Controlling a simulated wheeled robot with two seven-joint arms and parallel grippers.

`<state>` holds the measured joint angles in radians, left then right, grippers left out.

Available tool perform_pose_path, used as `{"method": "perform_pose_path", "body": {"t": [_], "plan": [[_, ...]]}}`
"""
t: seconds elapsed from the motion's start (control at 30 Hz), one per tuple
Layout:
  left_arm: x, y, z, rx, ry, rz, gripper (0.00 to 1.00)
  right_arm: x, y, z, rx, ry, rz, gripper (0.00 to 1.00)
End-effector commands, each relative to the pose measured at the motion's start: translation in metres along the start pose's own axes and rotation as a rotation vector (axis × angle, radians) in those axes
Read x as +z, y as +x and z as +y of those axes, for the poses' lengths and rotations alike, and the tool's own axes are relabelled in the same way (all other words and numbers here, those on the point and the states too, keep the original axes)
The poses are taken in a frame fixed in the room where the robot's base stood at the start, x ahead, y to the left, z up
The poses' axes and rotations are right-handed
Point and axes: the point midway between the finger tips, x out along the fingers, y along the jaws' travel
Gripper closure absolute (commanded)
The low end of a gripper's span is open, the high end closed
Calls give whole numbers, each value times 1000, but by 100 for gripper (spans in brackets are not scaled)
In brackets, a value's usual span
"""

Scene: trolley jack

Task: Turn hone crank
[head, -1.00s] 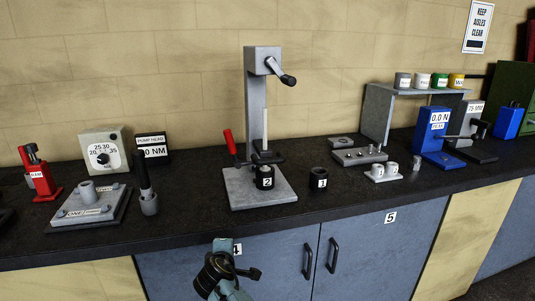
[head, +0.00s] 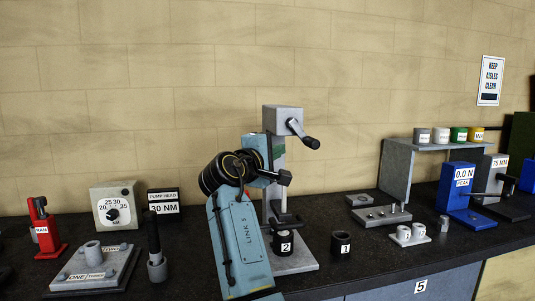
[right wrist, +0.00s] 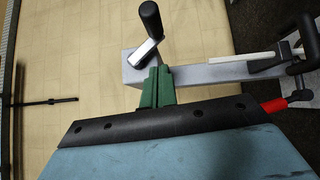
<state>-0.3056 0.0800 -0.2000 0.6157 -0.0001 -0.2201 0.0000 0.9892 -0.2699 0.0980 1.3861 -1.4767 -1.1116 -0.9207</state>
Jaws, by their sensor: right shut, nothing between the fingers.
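The hone stand (head: 284,118) is a grey post on a plate, with a boxy head. Its crank is a grey arm with a black handle (head: 309,141) on the head's front right, sloping down to the right. My right gripper (head: 279,152) is shut and empty, level with the upper post just below the head. In the right wrist view its green fingers (right wrist: 157,88) lie beside the grey head (right wrist: 135,70), with the crank handle (right wrist: 150,20) beyond them. I cannot tell whether they touch the post. My right arm hides part of the post and base. My left gripper is not in view.
A black cylinder marked 2 (head: 285,244) sits on the stand's base; cylinder 1 (head: 341,243) stands to its right. A red lever (right wrist: 274,104) shows by the post. Gauge boxes (head: 116,205) stand left, a rack with coloured pots (head: 398,170) right.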

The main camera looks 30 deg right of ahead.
Motion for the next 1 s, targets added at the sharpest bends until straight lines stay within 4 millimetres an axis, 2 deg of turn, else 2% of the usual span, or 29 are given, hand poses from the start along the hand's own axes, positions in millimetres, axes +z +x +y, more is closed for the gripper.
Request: {"method": "perform_pose_path", "body": {"t": [0.03, 0.13, 0.33, 0.87, 1.0], "plan": [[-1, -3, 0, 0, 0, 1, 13, 1, 12, 2, 0, -2, -2, 100], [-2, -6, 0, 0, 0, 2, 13, 0, 32, 1, -1, -1, -1, 100], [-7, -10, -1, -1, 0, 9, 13, 21, 49, 0, -1, 3, 1, 100], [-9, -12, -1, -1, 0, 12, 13, 28, 56, -1, 6, -5, 2, 100], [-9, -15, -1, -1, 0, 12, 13, 34, 62, -2, 79, -81, -3, 100]]}}
